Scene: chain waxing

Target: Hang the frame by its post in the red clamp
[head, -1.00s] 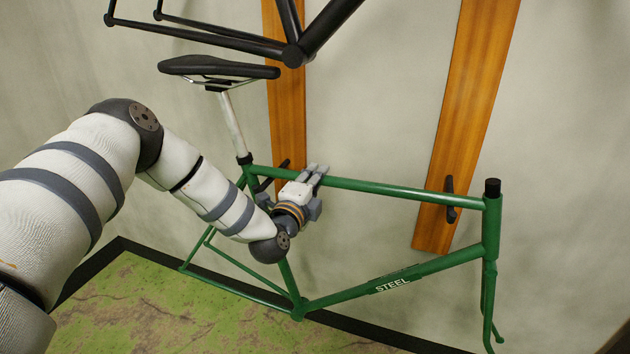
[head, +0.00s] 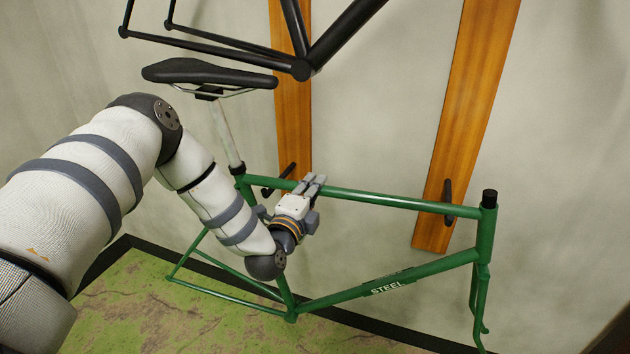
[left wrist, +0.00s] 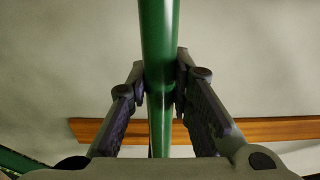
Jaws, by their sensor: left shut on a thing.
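The green frame (head: 345,195) hangs in my left gripper (head: 314,182), which is shut around its top tube. In the left wrist view the two fingers press on both sides of the green tube (left wrist: 158,50). The frame's silver seat post (head: 225,132) rises from the seat tube and carries a black saddle (head: 208,75). The post leans a little to the left. The fork points down at the right. The red clamp is not seen in these frames. My right gripper is not in view.
A black frame (head: 235,50) is above, its bottom bracket near the saddle. Two wooden boards (head: 465,120) stand against the wall, each with a dark hook (head: 447,200). A green mottled floor mat (head: 130,310) lies below.

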